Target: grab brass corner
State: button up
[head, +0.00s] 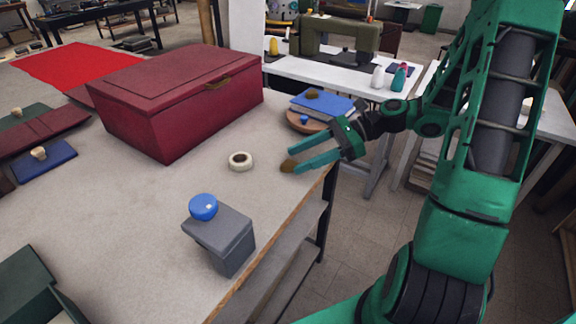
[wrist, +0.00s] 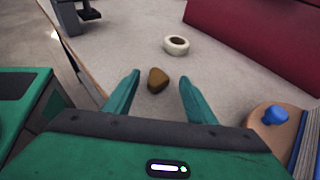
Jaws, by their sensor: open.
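A small brown-gold piece, which looks like the brass corner (head: 288,166), lies on the grey worktop near its right edge. In the wrist view the brass corner (wrist: 158,80) shows between my two fingertips, nearer the left one, with a gap on both sides. My gripper (head: 279,159) is open and empty, with its green fingers reaching left over the table edge. In the head view one fingertip overlaps part of the piece. My open gripper (wrist: 160,78) also shows in the wrist view. I cannot tell the exact height of the fingertips above the worktop.
A cream tape ring (head: 241,161) lies just left of the piece. A large red box (head: 180,100) stands behind. A round wooden board (head: 296,122) with blue books (head: 325,105) sits close to my gripper. A grey block with a blue knob (head: 222,238) stands in front.

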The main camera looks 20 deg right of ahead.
jog(key=shift+x, duration=1.05)
jog(key=c, duration=1.1)
jog(key=shift+r, duration=0.15)
